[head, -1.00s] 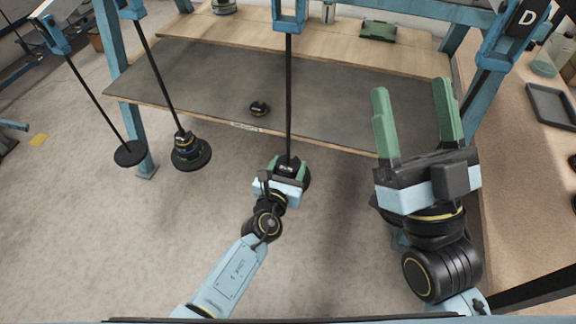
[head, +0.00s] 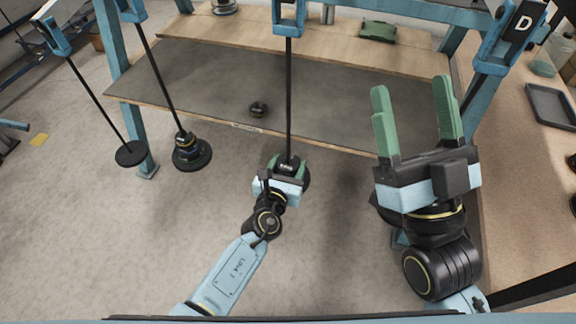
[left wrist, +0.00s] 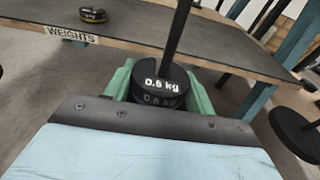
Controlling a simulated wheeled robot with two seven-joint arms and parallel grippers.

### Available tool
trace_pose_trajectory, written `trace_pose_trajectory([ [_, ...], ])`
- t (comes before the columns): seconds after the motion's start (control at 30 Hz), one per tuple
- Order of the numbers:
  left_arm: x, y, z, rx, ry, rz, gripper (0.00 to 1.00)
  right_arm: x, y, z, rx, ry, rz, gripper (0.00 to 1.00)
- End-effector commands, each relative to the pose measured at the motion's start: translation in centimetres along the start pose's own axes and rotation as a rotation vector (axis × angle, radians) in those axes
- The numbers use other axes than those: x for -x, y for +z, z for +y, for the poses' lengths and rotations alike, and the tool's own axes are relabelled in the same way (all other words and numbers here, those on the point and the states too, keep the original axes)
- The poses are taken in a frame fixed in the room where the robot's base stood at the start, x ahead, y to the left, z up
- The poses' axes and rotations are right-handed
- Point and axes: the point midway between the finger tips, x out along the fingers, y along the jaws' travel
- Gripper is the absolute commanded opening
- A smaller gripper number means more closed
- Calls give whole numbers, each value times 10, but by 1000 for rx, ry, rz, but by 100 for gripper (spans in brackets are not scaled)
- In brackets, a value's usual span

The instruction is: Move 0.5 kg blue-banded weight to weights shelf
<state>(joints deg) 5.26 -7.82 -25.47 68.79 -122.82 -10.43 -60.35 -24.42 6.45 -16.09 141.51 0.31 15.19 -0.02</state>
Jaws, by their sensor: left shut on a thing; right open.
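My left gripper (head: 286,172) is shut on a black round weight (left wrist: 160,90) marked 0.5 kg, which sits around the lower end of a hanging rod (head: 289,100). A second 0.5 kg marking shows just below it in the left wrist view, between the green fingers. My right gripper (head: 418,120) is open and empty in front of the shelf's right end.
To the left, a rod carries a stack of weights (head: 190,152) with a bluish band in it, and another rod carries a bare black disc (head: 130,153). A wooden upper shelf (head: 260,35) holds a green case (head: 378,31). A bench with a tray (head: 553,106) stands at right.

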Motion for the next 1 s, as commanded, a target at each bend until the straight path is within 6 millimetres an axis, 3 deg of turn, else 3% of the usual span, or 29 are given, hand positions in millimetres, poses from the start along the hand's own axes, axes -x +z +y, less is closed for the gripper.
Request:
trace_pose_trajectory([
  [1.0,40,-4,0,-1,0,-3,25,-10,-11,0,0,0,0,66],
])
